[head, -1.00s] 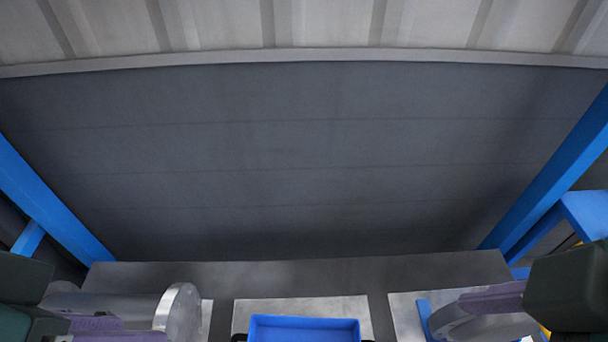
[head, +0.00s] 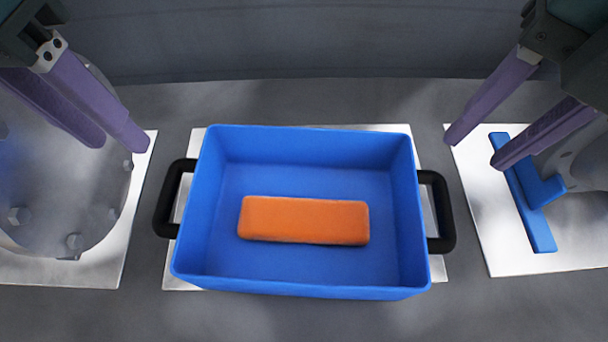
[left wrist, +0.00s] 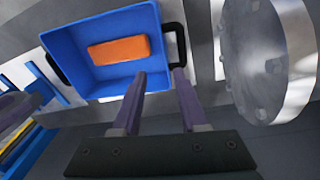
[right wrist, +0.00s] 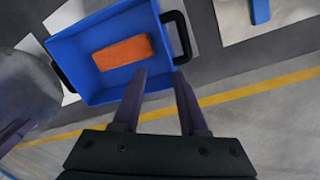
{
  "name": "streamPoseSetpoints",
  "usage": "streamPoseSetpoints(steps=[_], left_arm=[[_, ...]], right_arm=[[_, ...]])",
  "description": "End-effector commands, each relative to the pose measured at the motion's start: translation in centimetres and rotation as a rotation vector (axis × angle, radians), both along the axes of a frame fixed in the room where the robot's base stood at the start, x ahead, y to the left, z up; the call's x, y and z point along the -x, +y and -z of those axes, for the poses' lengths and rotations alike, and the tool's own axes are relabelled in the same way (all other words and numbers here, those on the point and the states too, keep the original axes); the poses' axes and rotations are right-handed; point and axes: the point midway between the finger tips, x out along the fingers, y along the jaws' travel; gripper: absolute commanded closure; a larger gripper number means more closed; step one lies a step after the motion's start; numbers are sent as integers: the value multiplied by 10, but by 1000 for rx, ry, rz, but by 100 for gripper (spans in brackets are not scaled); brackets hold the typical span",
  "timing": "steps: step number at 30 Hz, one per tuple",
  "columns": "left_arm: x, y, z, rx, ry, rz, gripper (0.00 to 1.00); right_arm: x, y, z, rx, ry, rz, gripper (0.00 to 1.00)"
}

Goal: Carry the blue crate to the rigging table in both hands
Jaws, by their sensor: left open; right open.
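The blue crate (head: 300,292) sits level on a pale plate, with an orange block (head: 304,220) lying inside it. It has a black handle on its left side (head: 166,200) and another on its right side (head: 443,212). My left gripper (head: 118,143) is open and empty, above and to the left of the crate, apart from the left handle. My right gripper (head: 475,152) is open and empty, above and to the right of the crate, apart from the right handle. The crate also shows in the left wrist view (left wrist: 88,42) and the right wrist view (right wrist: 78,45).
A grey flanged metal part (head: 60,190) stands on a pale plate at the left. The grey surface in front of the crate is clear. A yellow floor line (right wrist: 250,92) shows in the right wrist view.

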Motion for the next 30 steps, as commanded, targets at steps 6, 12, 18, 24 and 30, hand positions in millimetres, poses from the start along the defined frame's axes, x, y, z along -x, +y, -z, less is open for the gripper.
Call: streamPoseSetpoints(steps=[6,12,18,24,30], left_arm=[[-12,20,96,-56,40,-62,57],[-16,31,121,-83,64,-101,57],[-16,33,122,-89,71,-112,57],[-16,33,121,-88,71,-111,57],[-16,33,132,-88,74,-112,57]], right_arm=[[-12,-25,99,79,20,-258,57],[-17,-38,126,110,40,-388,57],[-17,-40,126,115,47,-423,57],[-17,-40,125,114,47,-422,57],[-17,-40,136,114,50,-420,57]])
